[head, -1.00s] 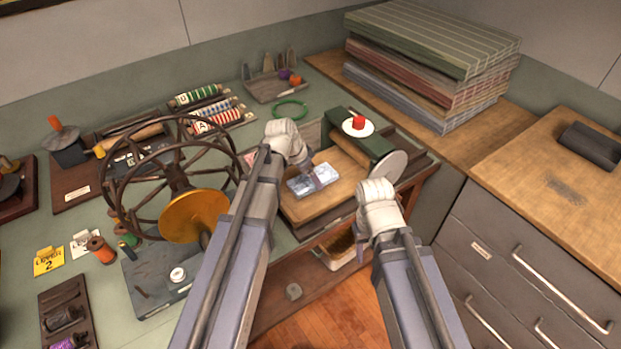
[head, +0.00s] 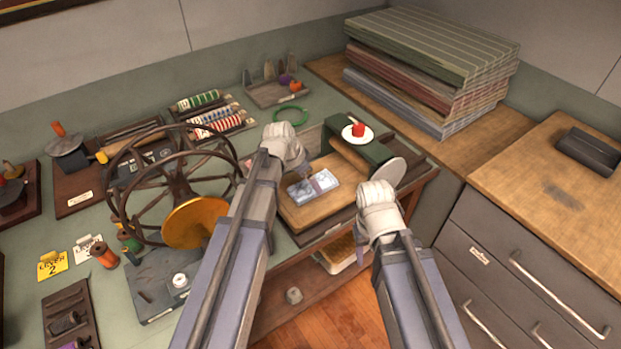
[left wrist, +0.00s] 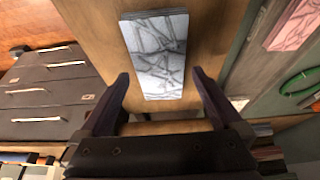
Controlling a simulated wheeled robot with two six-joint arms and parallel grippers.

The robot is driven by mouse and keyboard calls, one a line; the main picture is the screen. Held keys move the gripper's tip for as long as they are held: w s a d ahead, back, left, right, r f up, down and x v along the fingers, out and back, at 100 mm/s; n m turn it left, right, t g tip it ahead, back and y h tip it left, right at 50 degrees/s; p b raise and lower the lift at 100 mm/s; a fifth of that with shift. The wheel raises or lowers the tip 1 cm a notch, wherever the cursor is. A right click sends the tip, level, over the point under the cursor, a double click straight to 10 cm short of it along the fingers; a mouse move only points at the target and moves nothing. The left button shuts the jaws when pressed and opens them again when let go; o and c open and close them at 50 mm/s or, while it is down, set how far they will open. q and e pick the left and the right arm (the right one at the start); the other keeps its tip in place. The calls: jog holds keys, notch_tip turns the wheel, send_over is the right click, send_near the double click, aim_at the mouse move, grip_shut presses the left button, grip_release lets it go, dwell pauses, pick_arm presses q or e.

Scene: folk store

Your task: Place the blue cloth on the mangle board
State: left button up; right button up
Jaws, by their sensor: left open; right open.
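The pale blue-white patterned cloth (head: 314,187), folded flat, lies on the light wooden mangle board (head: 298,213) in front of the roller in the head view. The cloth also shows in the left wrist view (left wrist: 157,50), flat on the wood (left wrist: 90,30). My left gripper (left wrist: 160,85) is open, with its fingers apart on either side of the cloth's near end and nothing held. In the head view its fingers are mostly hidden behind its wrist. My right gripper (head: 361,240) hangs right of the board, its fingers mostly hidden by its wrist.
A green roller housing (head: 372,153) with a red knob (head: 358,130) stands behind the board. A large spoked wheel (head: 175,185) stands left. A pink patterned cloth (left wrist: 293,25) and a green ring (left wrist: 300,83) lie nearby. Stacked striped cloths (head: 440,50) stand at the back right.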

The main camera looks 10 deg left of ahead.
pick_arm(q)
jog(key=p+v, duration=0.9)
jog(key=v, duration=0.1)
jog(key=s+d+n+g+y, duration=0.1)
jog(key=s+d+n+y, duration=0.1)
jog(key=s+d, duration=0.3)
jog(key=s+d+f+n+g+y, duration=0.1)
jog(key=s+d, duration=0.4)
jog(key=s, duration=0.8)
jog(key=shift+s+d+f+n+g+y, duration=0.15)
jog(key=shift+s+f+n+g+y, duration=0.1)
jog(key=shift+n+g+y, duration=0.7)
pick_arm(e)
notch_tip(320, 180, up, 9)
jog(key=shift+r, duration=0.15)
